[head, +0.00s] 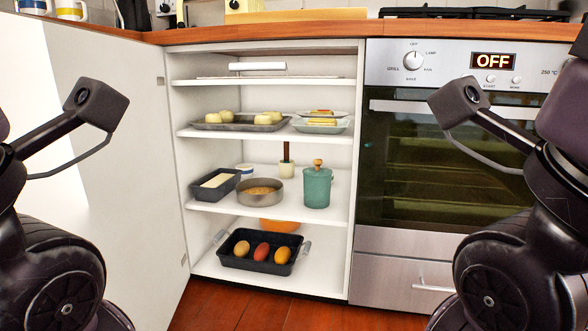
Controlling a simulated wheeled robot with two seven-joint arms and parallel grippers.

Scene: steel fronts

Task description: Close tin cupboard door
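The tin cupboard (352,190) stands in the middle of the head view with its front open. Its white door (110,190) is swung wide open to the left, with the inner face showing and its hinges along the cupboard's left side. My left gripper (96,105) is at the left, in front of the door in the picture; I cannot tell whether it touches it. My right gripper (462,102) is at the right, in front of the oven in the picture. Their fingers do not show clearly, so open or shut cannot be told. Nothing held is visible.
The shelves hold a tray (240,127), a loaf pan (214,183), a round pan (260,191), a green canister (317,188) and a black dish (256,262) with fruit. The oven (430,170) adjoins at right. Wooden floor (300,313) in front looks clear.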

